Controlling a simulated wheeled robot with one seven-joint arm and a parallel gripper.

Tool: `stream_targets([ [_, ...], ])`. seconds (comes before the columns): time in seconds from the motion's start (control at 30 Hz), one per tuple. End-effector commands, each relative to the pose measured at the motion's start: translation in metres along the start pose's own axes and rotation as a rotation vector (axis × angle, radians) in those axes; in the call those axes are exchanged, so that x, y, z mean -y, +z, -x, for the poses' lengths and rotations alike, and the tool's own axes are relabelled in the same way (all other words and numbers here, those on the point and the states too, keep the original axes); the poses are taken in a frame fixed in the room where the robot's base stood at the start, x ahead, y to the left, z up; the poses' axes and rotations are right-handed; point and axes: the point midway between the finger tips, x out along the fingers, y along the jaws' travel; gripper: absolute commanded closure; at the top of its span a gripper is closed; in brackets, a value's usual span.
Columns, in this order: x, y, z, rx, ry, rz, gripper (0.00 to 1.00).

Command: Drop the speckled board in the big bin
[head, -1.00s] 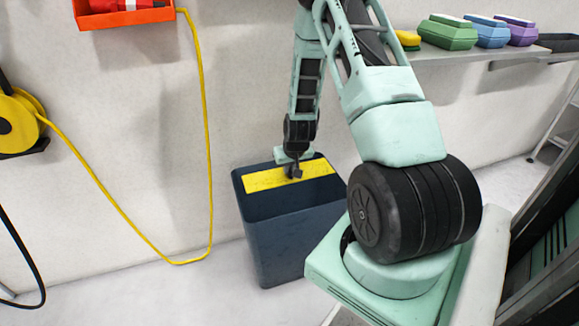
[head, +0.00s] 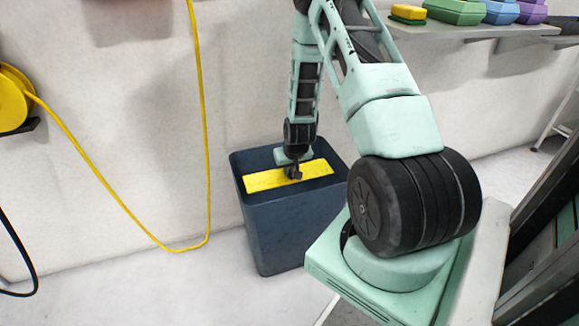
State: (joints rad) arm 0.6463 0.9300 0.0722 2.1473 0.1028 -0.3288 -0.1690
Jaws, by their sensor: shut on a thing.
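The speckled board is a flat yellow piece (head: 264,180) with faint speckling, seen in the head view. My gripper (head: 292,172) points down and is shut on the board near its middle. The big bin (head: 290,235) is dark blue and stands on the floor by the wall. The board lies roughly level across the bin's opening in the picture, inside the outline of its rim. I cannot tell whether it is above the rim or a little below it. My fingertips are small and partly hidden by the wrist, and the bin's inside is mostly hidden.
A wall shelf (head: 480,30) at the upper right carries a yellow box (head: 408,12) and green (head: 455,10), blue and purple boxes. A yellow reel (head: 14,98) and its hose hang on the left wall. A dark structure stands at the right edge. Floor left of the bin is clear.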

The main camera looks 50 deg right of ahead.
Motion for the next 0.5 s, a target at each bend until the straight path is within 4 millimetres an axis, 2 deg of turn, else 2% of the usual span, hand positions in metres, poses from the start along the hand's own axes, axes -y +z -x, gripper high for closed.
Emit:
stream_targets([
  [0.1, 0.000, 0.005, -0.011, 0.001, 0.000, 0.000, 1.00],
  [0.5, 0.000, 0.015, -0.036, 0.000, 0.000, -0.001, 1.00],
])
